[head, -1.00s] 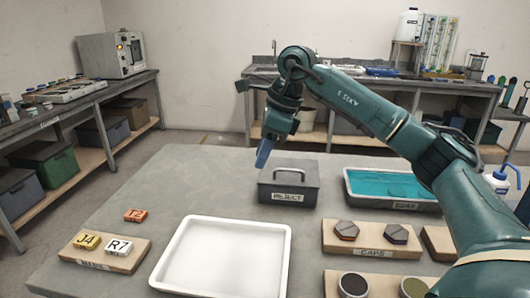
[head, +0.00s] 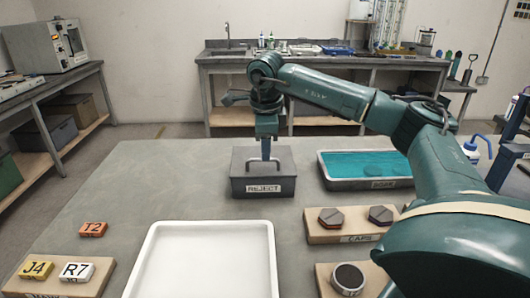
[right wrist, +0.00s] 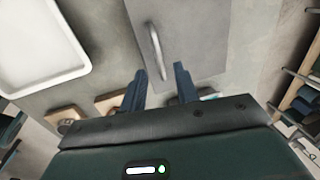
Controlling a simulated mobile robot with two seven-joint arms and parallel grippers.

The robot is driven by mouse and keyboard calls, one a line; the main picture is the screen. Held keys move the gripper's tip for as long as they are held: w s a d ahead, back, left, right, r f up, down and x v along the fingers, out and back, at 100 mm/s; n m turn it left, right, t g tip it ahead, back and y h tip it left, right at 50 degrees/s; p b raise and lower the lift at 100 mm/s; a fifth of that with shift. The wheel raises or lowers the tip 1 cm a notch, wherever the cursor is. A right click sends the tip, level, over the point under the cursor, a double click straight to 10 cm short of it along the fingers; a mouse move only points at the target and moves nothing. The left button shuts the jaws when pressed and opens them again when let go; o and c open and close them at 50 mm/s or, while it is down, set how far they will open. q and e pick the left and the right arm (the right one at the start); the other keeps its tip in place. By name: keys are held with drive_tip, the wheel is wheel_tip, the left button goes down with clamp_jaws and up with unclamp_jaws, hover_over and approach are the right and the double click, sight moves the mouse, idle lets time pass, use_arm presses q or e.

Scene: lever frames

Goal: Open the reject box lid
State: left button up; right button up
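The reject box (head: 263,187) is a dark grey box with a "REJECT" label on its front, and its lid (head: 240,162) is closed. An arched metal handle (head: 248,164) stands on the lid; it also shows in the right wrist view (right wrist: 155,46). My right gripper (head: 266,156) points down over the lid at the handle. In the right wrist view its two blue fingers (right wrist: 161,70) are apart, with the near end of the handle lined up between their tips. I cannot tell whether they touch it. My left gripper is not in view.
A tray of teal liquid (head: 366,184) stands right of the box. A white tray (head: 150,250), a caps board (head: 320,232) and an orange T2 block (head: 93,229) lie nearer. The table left of the box is clear.

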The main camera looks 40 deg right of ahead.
drive_tip(key=shift+w+d+f, duration=0.1)
drive_tip(key=shift+w+f, duration=0.05)
drive_tip(key=shift+f, duration=0.45)
drive_tip(key=shift+w+d+f, duration=0.1)
drive_tip(key=shift+f, duration=0.5)
drive_tip(key=shift+c, duration=0.4)
clamp_jaws()
